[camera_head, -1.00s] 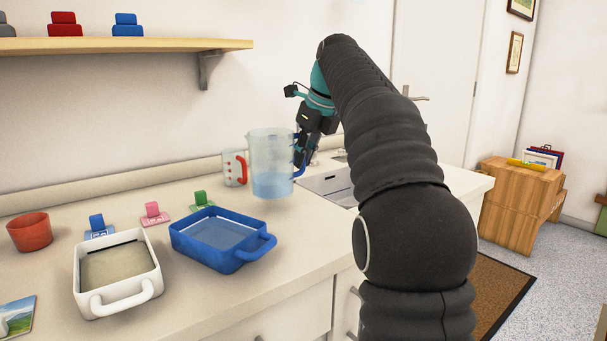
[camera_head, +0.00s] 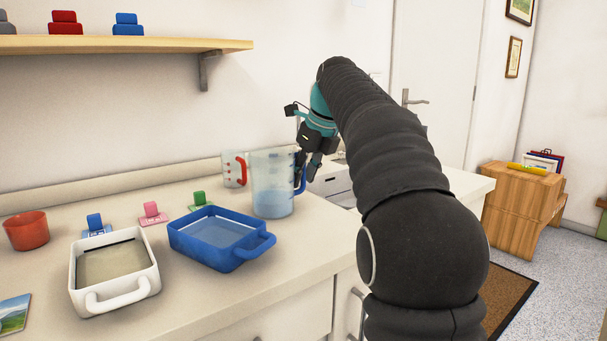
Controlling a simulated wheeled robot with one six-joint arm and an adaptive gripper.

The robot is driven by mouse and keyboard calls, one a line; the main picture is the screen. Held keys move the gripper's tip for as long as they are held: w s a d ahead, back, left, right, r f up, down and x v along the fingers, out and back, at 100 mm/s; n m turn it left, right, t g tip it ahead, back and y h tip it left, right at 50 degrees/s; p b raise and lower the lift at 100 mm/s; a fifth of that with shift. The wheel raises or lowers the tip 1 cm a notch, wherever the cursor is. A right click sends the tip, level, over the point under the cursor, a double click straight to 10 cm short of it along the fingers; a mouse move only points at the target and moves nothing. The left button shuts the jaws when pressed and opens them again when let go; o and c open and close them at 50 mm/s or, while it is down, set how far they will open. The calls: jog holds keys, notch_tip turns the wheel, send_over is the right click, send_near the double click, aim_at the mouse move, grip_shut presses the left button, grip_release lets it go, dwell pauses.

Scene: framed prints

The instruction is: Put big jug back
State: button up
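The big jug (camera_head: 271,183) is clear and holds bluish liquid. It stands upright at the right of the counter, behind the blue tray; its base looks at or very near the counter top, and I cannot tell if it touches. Its blue handle is on the right. My gripper (camera_head: 306,168) is at that handle and looks shut on it, though the fingers are small and partly hidden. A smaller clear jug (camera_head: 231,171) with a red handle stands just behind and left of the big jug.
A blue tray with liquid (camera_head: 176,243) and a white tray (camera_head: 73,283) stand in front. An orange-red cup (camera_head: 27,231) is at left. Small blue, pink and green items (camera_head: 199,199) line the back. A sink (camera_head: 335,185) lies right of the jug. A shelf (camera_head: 120,45) hangs above.

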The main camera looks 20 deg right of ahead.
jog(key=p+v, duration=0.2)
jog(key=v, duration=1)
jog(key=shift+r, duration=0.1)
jog(key=shift+d, duration=0.1)
dwell(0.3)
